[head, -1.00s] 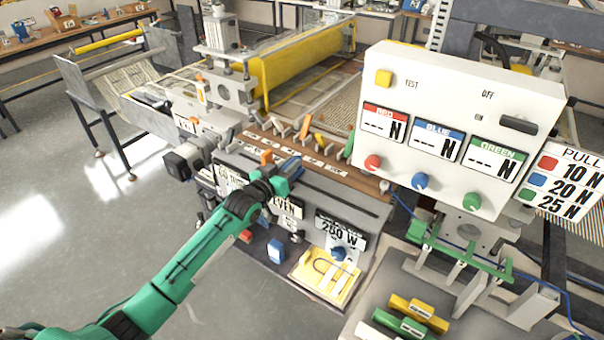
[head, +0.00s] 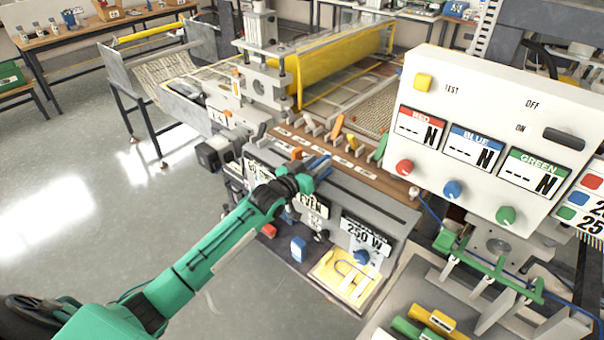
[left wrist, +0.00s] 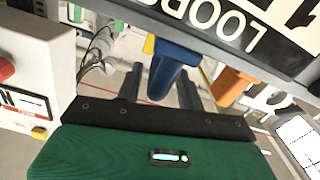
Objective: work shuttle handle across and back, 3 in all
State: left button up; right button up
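My left gripper (head: 318,171) is at the front of the grey machine, below the brown strip. In the left wrist view its two grey fingers (left wrist: 162,82) stand apart, with a blue handle-like piece (left wrist: 176,58) between or just beyond them. I cannot tell whether they touch it. An orange piece (left wrist: 232,86) is to the right of the fingers. In the head view an orange knob (head: 297,153) shows just behind the gripper. No label marks which piece is the shuttle handle. My right gripper is not in view.
A white panel (head: 480,115) with red, blue and green knobs stands at the right. A yellow tray (head: 345,280) is on the machine's lower front, beside a 250 W sign (head: 365,235). Upright levers line the brown strip (head: 345,163). Open floor (head: 60,200) lies to the left.

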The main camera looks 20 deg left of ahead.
pick_arm(q)
jog(key=b+v, duration=0.4)
jog(key=v, duration=0.9)
jog(key=shift+s+a, duration=0.1)
